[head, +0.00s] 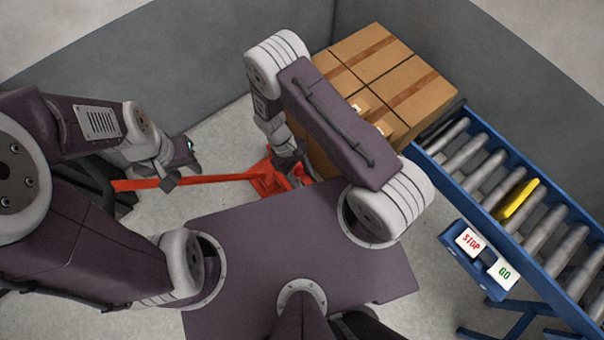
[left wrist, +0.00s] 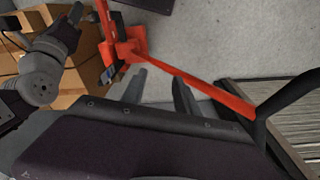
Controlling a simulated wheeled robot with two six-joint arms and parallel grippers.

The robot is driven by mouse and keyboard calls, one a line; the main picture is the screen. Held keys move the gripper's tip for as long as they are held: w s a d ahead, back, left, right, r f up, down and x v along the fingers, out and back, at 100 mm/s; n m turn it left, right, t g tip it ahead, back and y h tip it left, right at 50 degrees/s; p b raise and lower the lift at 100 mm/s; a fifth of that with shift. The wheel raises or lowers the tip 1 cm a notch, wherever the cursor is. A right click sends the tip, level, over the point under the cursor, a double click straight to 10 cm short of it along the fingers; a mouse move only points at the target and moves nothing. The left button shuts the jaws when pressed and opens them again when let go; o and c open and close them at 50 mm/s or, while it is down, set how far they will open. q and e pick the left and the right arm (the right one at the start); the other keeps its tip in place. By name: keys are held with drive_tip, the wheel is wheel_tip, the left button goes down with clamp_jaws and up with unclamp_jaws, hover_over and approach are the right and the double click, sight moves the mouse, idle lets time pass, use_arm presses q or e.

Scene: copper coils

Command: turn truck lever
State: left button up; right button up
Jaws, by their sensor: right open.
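The red truck (head: 268,180) stands on the floor at the foot of the boxes; its long red bar (head: 220,178) runs left to a black handle (left wrist: 290,98), clear in the left wrist view. I cannot make out a separate small lever. My left gripper (head: 181,168) is over the bar's left half. In the left wrist view its fingers (left wrist: 160,90) are apart with nothing between them, and the bar passes beyond the tips. My right gripper (head: 291,166) is open, low beside the truck's red base, partly hidden by its own arm; whether it touches is unclear.
Stacked cardboard boxes (head: 385,60) stand behind the truck. A blue roller conveyor (head: 480,165) with a yellow piece (head: 518,200) and a STOP/GO panel (head: 486,256) is at right. Grey walls (head: 200,60) close off the back. Some floor is free around the bar.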

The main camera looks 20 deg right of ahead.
sight(297, 168)
drive_tip(key=v, duration=0.8)
drive_tip(key=shift+w+r, duration=0.2)
drive_tip(key=shift+r, duration=0.2)
